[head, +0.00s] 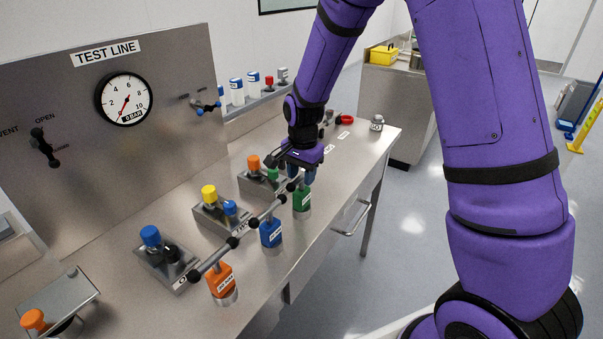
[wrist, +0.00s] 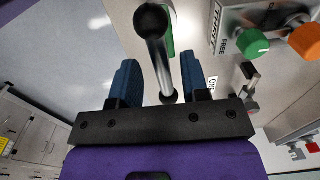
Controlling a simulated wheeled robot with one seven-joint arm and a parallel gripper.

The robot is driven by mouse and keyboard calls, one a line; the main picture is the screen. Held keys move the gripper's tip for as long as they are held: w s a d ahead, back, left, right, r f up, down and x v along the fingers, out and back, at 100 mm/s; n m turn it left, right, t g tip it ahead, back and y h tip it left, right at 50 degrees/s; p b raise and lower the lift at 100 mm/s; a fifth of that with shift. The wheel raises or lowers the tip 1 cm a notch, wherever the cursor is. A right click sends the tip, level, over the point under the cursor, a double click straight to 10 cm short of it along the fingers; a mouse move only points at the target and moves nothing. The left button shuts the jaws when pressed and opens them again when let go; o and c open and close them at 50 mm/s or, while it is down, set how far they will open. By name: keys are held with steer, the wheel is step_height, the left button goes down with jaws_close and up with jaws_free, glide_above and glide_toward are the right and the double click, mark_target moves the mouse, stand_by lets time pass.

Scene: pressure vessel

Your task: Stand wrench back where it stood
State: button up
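Three T-handled wrenches with ball-ended bars stand in a row along the front of the bench: an orange one (head: 220,280), a blue one (head: 270,234) and a green one (head: 302,199). Each has a labelled coloured body, upright in the head view. My gripper (head: 303,172) is just above the green wrench. In the wrist view its two blue fingers (wrist: 157,82) are apart, with the green wrench's steel bar (wrist: 160,62) running between them. A gap shows beside the bar, so the fingers do not look closed on it. The wrench's lower end is partly hidden.
Valve blocks with coloured knobs (head: 222,214) stand behind the wrenches. The TEST LINE panel (head: 160,130) with its gauge rises at the back.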

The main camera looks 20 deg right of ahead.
steer(key=s+d+r+n+t, duration=0.1)
steer(key=s+r, duration=0.2)
steer(key=r, duration=0.7)
steer(key=s+d+r+n, duration=0.2)
steer(key=s+r, duration=0.2)
steer(key=r, duration=0.6)
steer(key=s+d+r+n+t, duration=0.2)
steer(key=s+r+n, duration=0.1)
steer(key=s, duration=0.8)
steer(key=s+d+r+n+t, duration=0.1)
steer(key=s+d+r+n, duration=0.1)
steer(key=s, duration=0.9)
steer(key=shift+r+n+t, duration=0.4)
steer(key=shift+r+n, duration=0.4)
steer(key=shift+n, duration=0.6)
